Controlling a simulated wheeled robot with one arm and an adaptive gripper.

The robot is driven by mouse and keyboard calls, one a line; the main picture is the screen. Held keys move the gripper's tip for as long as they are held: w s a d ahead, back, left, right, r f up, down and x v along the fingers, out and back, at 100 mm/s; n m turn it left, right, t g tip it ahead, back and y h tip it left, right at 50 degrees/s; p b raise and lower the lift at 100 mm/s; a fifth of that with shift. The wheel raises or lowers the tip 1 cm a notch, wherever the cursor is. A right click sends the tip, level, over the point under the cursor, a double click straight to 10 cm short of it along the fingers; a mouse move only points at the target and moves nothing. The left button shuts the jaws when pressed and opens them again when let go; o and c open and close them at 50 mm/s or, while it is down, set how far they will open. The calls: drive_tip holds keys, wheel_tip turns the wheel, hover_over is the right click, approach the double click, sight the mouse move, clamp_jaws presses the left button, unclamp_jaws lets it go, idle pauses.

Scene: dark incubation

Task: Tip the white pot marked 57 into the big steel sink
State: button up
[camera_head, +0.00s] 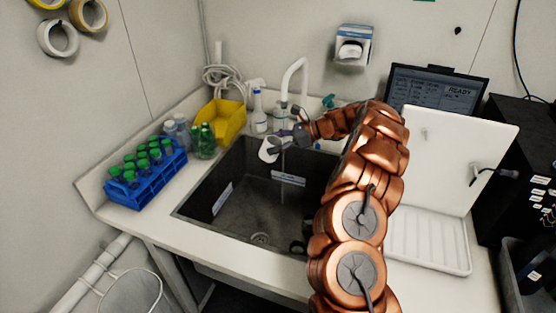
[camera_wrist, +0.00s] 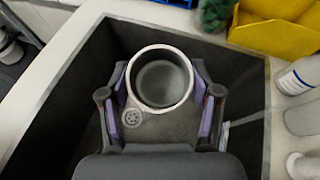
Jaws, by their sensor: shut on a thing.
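The small white pot (camera_head: 268,151) hangs over the far part of the big dark grey sink (camera_head: 240,210), above the sink floor and tilted. Its number cannot be read. My gripper (camera_head: 279,143) is shut on the pot, with the pads on either side of it. In the wrist view the pot (camera_wrist: 134,73) shows its round rim and grey inside between the fingers of my gripper (camera_wrist: 160,92), with the sink (camera_wrist: 70,105) below. A thin pale vertical streak hangs below the gripper; I cannot tell if it comes from the pot or the tap.
A white tap (camera_head: 297,68) stands behind the sink, with a spray bottle (camera_head: 258,112) beside it. A yellow bin (camera_head: 222,118), green-capped bottles and a blue tube rack (camera_head: 147,186) line the left side. A white open-lidded box (camera_head: 430,240) stands right.

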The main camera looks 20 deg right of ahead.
drive_tip(key=s+f+n+g, duration=0.1)
drive_tip(key=s+n+g+y, duration=0.1)
drive_tip(key=shift+s+a+f+g, duration=0.15)
drive_tip(key=shift+a+f+g, duration=0.05)
drive_tip(key=shift+f+g, duration=0.2)
drive_tip(key=s+a+f+n+b, duration=0.1)
drive_tip(key=s+f+n+b, duration=0.2)
drive_tip(key=s+f+n, duration=0.1)
drive_tip(key=shift+s+a+n, duration=0.2)
drive_tip(key=shift+s+n, duration=0.3)
drive_tip(key=shift+n, duration=0.3)
idle(0.4)
drive_tip(key=shift+s+f+n+t+b, duration=0.2)
drive_tip(key=shift+n+t+b, duration=0.25)
drive_tip(key=shift+b, duration=1.65)
drive_tip(key=shift+s+r+h, duration=0.1)
drive_tip(key=shift+r+h, duration=0.1)
drive_tip(key=shift+h, duration=0.1)
drive_tip(key=shift+a+n+t+b, duration=0.1)
drive_tip(key=shift+n+t+b, duration=0.2)
drive_tip(key=shift+b, duration=0.85)
